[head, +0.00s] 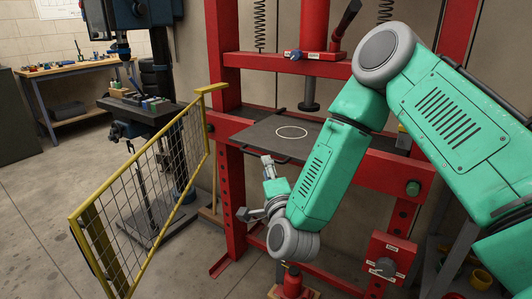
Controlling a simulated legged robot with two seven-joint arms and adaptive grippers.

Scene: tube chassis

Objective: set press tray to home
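The press tray (262,133) is a flat dark grey plate with a white ring drawn on it. It lies in the red press frame (229,130), under the dark ram (311,94). A dark bar-like handle (262,155) runs along its near left edge. My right arm covers the tray's right part. My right gripper (256,189) is just in front of and below the tray's near edge. Its fingers look spread, with nothing between them. Whether the upper finger touches the handle I cannot tell. My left gripper is not in view.
A yellow mesh guard (150,190) stands to the left of the press. A drill press (140,95) and a workbench (75,68) stand behind it. A red control box (388,262) is at lower right, near a red bottle jack (293,281). The floor at left is clear.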

